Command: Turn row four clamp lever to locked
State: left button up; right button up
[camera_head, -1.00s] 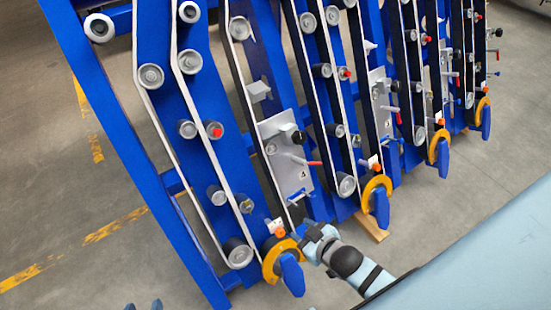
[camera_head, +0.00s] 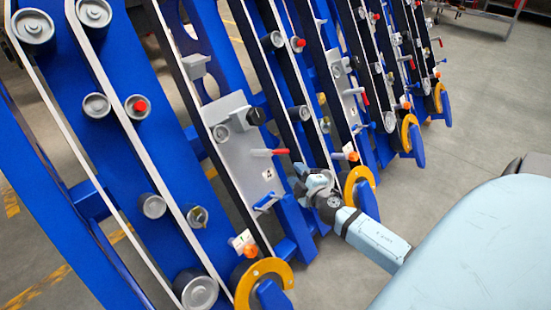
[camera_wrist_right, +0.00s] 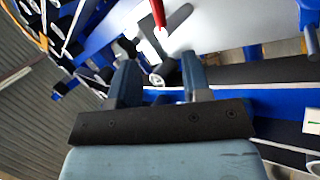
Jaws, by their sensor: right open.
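Clamp levers with red grips stand on grey plates along the blue rows. The nearest red lever (camera_head: 268,152) is on the grey plate marked A (camera_head: 236,150) and points right. Smaller red levers show on the second plate (camera_head: 354,91) and further back. I cannot tell for sure which is row four. My right gripper (camera_head: 299,183) is open and empty, right of the nearest plate and apart from its lever. In the right wrist view its two fingers (camera_wrist_right: 160,82) are spread, with a red lever (camera_wrist_right: 158,14) beyond them at the top. My left gripper is out of view.
Yellow rings with blue handles stand at the row ends, the nearest ring (camera_head: 262,270) at the bottom and another (camera_head: 359,181) beside my right wrist. A blue T-handle (camera_head: 265,202) sits low on the nearest plate. Open grey floor (camera_head: 455,150) lies to the right.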

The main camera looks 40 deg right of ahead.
aim_at(280, 153)
jog(key=x, duration=0.5)
jog(key=b+x, duration=0.1)
jog(key=x, duration=0.4)
jog(key=d+b+x, duration=0.1)
jog(key=x, duration=0.4)
jog(key=shift+s, duration=0.2)
jog(key=shift+c, duration=0.2)
grip_shut()
